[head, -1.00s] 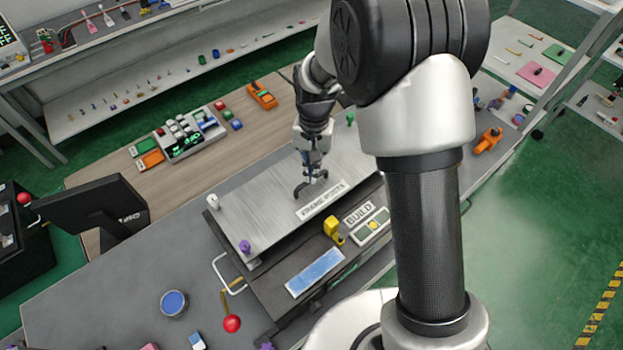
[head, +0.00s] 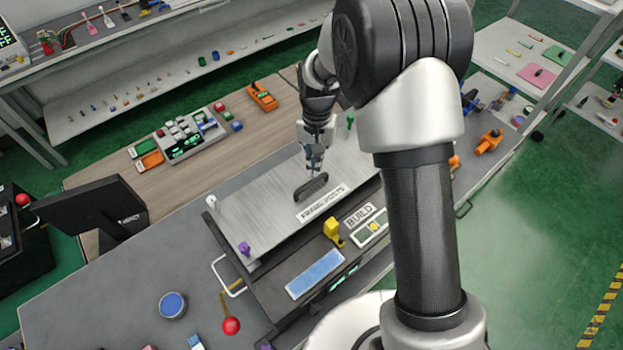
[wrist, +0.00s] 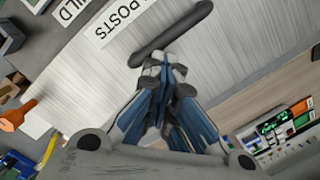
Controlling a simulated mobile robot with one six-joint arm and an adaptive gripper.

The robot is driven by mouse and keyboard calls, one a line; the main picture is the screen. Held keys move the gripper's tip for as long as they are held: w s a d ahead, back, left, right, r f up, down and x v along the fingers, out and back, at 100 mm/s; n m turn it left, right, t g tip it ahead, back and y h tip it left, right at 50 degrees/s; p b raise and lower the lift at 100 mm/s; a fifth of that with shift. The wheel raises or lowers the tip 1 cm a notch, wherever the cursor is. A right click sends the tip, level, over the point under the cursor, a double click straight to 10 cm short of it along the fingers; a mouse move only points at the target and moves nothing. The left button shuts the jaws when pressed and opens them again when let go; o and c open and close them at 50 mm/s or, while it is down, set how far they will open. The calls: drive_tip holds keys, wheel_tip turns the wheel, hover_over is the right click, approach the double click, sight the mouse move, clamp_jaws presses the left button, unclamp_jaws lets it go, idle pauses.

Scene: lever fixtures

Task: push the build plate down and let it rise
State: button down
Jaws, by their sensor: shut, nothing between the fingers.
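The build plate (head: 275,205) is a brushed metal slab with a dark bar handle (head: 311,187) and a white label strip. In the wrist view the plate (wrist: 95,80) fills much of the picture, with the handle (wrist: 172,32) near the top. My gripper (head: 314,168) points down over the plate, just behind the handle in the head view. In the wrist view my gripper (wrist: 165,62) is shut, with its fingertips close together beside the handle and nothing between them. I cannot tell whether the tips touch the plate.
Coloured posts stand at the plate's edges, including a purple one (head: 245,248) and a green one (head: 350,121). In front are a BUILD label (head: 359,214), a yellow part (head: 333,231) and a blue panel (head: 315,273).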

wheel_tip(320, 180, up, 12)
drive_tip(key=w, duration=0.1)
drive_tip(key=shift+d, duration=0.2)
idle(0.4)
drive_tip(key=s+d+r+n+t+b, duration=0.1)
drive_tip(key=s+d+t+b, duration=0.15)
drive_tip(key=s+b, duration=0.35)
drive_tip(key=s+d+r+n+t+b, duration=0.1)
drive_tip(key=s+d+r+b, duration=0.15)
drive_tip(key=s, duration=0.45)
drive_tip(key=s+d+f+t+b, duration=0.1)
drive_tip(key=s+d+f+b, duration=0.1)
drive_tip(key=s+f+b, duration=0.2)
drive_tip(key=s+d+f+n+t+b, duration=0.1)
drive_tip(key=s+f+b, duration=0.3)
drive_tip(key=s, duration=0.6)
drive_tip(key=shift+s+d+f, duration=0.2)
drive_tip(key=shift+d+f, duration=0.2)
drive_tip(key=shift+f, duration=0.05)
idle(0.5)
